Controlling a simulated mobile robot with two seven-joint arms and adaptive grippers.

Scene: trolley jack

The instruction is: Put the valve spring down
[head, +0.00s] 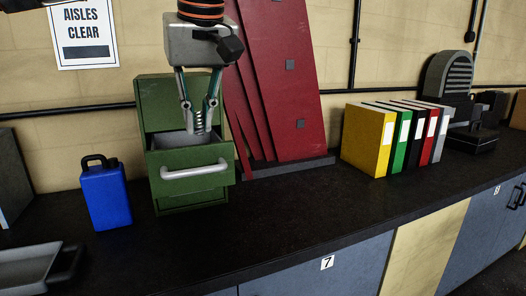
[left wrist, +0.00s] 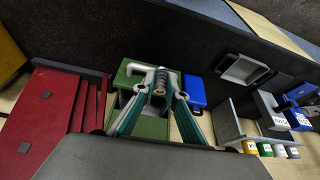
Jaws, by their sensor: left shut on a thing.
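The valve spring (head: 198,121) is a small grey coil held upright between the fingertips of my left gripper (head: 199,130). The gripper points down and is shut on it. In the left wrist view the spring (left wrist: 160,82) shows between the teal-edged fingers of my left gripper (left wrist: 158,92). The spring is over the open top of the pulled-out drawer of a green cabinet (head: 155,100). The drawer front (head: 190,185) has a light grey handle. The spring's lower end is close to the drawer opening; I cannot tell whether it touches anything. My right gripper is not in view.
A blue canister (head: 106,200) stands left of the cabinet. Tall red panels (head: 285,90) lean behind it on the right. Several binders (head: 365,140) stand further right. A grey tray (head: 30,268) is at the front left. The dark worktop (head: 300,210) is clear in front of the binders.

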